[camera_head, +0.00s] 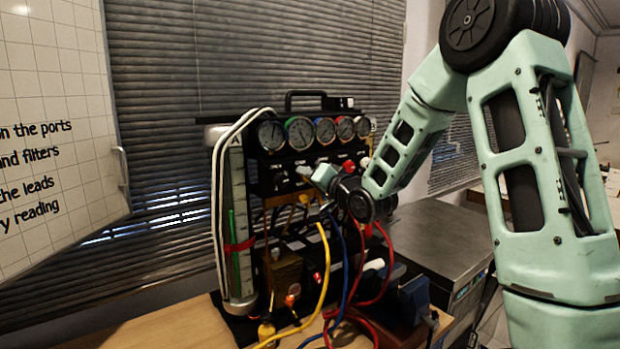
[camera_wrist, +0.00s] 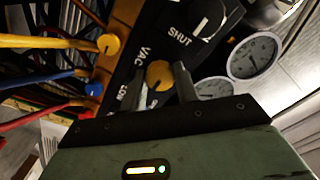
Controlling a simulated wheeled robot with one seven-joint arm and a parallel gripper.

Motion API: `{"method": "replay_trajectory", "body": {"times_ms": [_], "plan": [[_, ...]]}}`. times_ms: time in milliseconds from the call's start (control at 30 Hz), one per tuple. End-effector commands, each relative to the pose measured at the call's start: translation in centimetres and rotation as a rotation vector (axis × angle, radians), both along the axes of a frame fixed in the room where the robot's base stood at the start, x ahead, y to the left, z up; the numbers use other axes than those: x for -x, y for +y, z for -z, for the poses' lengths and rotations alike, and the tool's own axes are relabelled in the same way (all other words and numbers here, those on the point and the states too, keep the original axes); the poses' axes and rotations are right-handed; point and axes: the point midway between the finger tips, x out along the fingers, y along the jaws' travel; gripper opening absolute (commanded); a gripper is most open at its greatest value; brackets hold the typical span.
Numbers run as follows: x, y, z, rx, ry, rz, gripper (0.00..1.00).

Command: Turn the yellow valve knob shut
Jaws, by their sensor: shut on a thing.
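The yellow valve knob (camera_wrist: 158,73) is on the black panel in the wrist view, beside the lettering "VAC". My gripper (camera_wrist: 162,80) has one finger on each side of it and is shut on it. The fingers hide part of the knob and its lettering, so I cannot tell its turn position. In the head view my gripper (camera_head: 322,180) reaches the front of the gauge rig (camera_head: 290,180), below the gauges, and the knob is hidden there.
Yellow, blue and red hoses (camera_head: 322,265) hang in front of the rig. A metal box (camera_head: 430,235) stands to the right. A whiteboard (camera_head: 50,120) is at left.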

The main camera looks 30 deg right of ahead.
Motion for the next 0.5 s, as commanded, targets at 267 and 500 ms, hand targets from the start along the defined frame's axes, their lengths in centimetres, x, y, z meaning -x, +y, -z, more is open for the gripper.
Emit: {"method": "replay_trajectory", "body": {"times_ms": [267,500], "plan": [[0.03,-0.04,0.08,-0.014,0.002,0.001,0.08],[0.03,-0.05,0.08,-0.013,0.002,0.001,0.42]]}}
